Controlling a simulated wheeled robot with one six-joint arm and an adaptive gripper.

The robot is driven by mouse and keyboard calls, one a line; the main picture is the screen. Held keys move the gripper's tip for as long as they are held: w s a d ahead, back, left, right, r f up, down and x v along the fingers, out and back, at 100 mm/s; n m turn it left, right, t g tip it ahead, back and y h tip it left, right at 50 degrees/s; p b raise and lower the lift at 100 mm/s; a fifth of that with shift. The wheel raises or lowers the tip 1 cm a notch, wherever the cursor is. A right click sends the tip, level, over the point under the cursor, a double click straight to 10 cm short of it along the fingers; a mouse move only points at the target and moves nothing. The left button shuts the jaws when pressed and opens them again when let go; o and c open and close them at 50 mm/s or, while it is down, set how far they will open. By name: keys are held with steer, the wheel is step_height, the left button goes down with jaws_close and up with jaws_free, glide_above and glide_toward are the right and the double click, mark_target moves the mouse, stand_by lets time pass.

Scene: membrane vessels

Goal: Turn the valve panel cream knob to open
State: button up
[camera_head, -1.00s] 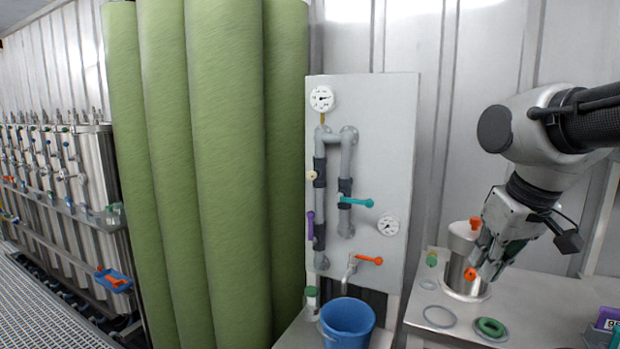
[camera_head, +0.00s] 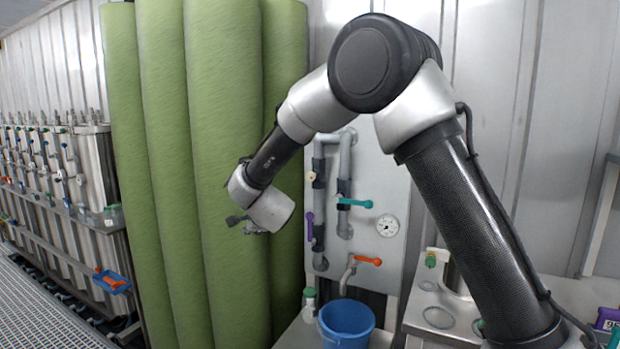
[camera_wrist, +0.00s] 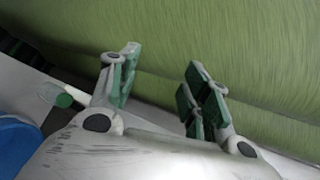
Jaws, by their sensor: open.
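The valve panel (camera_head: 385,182) is a pale upright board with grey pipes, partly covered at the top by my arm. The small cream knob (camera_head: 311,176) sits on the left pipe, just right of my forearm in the head view. My gripper (camera_head: 245,225) is left of the panel, in front of the green rolls, and lower than the knob. It is mostly hidden behind my wrist there. In the wrist view my gripper (camera_wrist: 163,72) shows its two green-padded fingers apart with nothing between them. The knob is not seen in the wrist view.
On the panel are a purple handle (camera_head: 310,226), a teal handle (camera_head: 355,203), an orange tap handle (camera_head: 368,261) and a gauge (camera_head: 387,226). A blue bucket (camera_head: 346,322) stands below. Tall green rolls (camera_head: 225,100) stand left. A grey bench (camera_head: 415,315) is at right.

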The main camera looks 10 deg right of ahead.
steer(key=w+d+r+m+t+h, duration=0.2)
steer(key=w+m+h, duration=0.1)
steer(key=m, duration=0.3)
steer(key=m+h, duration=1.1)
steer(key=m, duration=0.7)
glide_toward(308, 177)
steer(key=x, duration=1.1)
steer(key=shift+s+r, duration=0.1)
steer(key=c, duration=1.1)
